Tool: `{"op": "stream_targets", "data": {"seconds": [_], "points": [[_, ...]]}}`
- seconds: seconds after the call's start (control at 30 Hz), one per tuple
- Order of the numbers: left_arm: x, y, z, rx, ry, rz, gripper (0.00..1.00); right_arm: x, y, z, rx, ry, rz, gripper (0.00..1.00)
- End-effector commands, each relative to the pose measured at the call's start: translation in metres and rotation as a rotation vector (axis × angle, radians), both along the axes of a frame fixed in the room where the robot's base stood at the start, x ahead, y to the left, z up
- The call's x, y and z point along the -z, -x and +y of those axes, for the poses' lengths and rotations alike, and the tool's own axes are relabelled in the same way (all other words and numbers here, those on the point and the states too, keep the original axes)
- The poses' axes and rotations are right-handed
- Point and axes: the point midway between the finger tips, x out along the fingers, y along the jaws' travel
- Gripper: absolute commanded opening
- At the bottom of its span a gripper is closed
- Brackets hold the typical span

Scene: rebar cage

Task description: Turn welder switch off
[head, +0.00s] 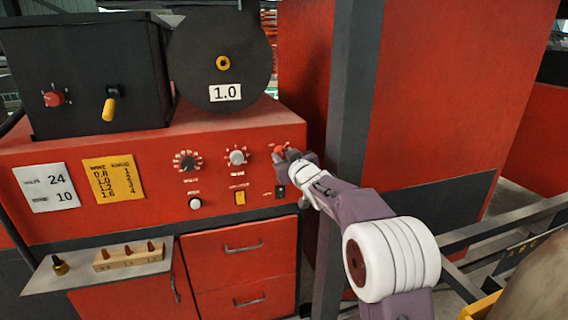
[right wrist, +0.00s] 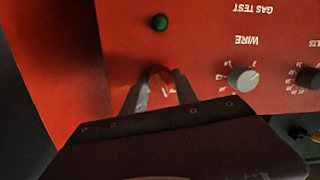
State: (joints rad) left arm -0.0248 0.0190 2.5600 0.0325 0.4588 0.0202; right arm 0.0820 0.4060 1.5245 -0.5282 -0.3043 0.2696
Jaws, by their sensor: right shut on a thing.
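The welder's red front panel (head: 140,215) carries a red rotary switch (head: 279,149) at its right end. My right gripper (head: 287,156) is at this switch, its arm coming in from the lower right. In the right wrist view, which shows the panel upside down, the red switch (right wrist: 161,82) sits between the two fingertips of my right gripper (right wrist: 161,85), which is shut on it. The fingers partly cover the switch, and its exact setting is hard to read. A green lamp (right wrist: 160,22) shows near the switch. My left gripper is not in view.
Grey wire knob (head: 237,157) and volts knob (head: 187,160) are left of the switch. A dark upright post (head: 345,90) stands close to the right, beside my arm. A small shelf (head: 95,278) with a wooden block (head: 128,257) juts out at lower left.

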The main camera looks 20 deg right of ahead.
Motion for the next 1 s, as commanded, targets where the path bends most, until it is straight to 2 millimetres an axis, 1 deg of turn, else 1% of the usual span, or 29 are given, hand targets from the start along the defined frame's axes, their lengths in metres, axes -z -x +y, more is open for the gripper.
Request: {"op": "stream_targets", "data": {"seconds": [0.03, 0.1, 0.3, 0.5, 0.7, 1.0], "points": [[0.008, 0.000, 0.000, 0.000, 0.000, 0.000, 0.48, 0.004, 0.000, 0.001, -0.001, 0.040, -0.003, 0.00], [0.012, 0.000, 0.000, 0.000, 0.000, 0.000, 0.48, 0.003, 0.000, 0.000, 0.000, 0.095, -0.004, 0.00], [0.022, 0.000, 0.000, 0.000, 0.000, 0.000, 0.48, 0.002, 0.000, 0.000, 0.000, 0.231, -0.009, 0.00], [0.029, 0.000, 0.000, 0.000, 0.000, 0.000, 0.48, 0.001, 0.000, 0.000, 0.000, 0.321, -0.011, 0.00], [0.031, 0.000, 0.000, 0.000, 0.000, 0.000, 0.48, 0.001, 0.000, 0.000, 0.000, 0.368, -0.011, 0.00], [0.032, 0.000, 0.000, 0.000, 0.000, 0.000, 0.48, 0.000, 0.000, 0.000, -0.001, 0.384, -0.012, 0.00]]}}
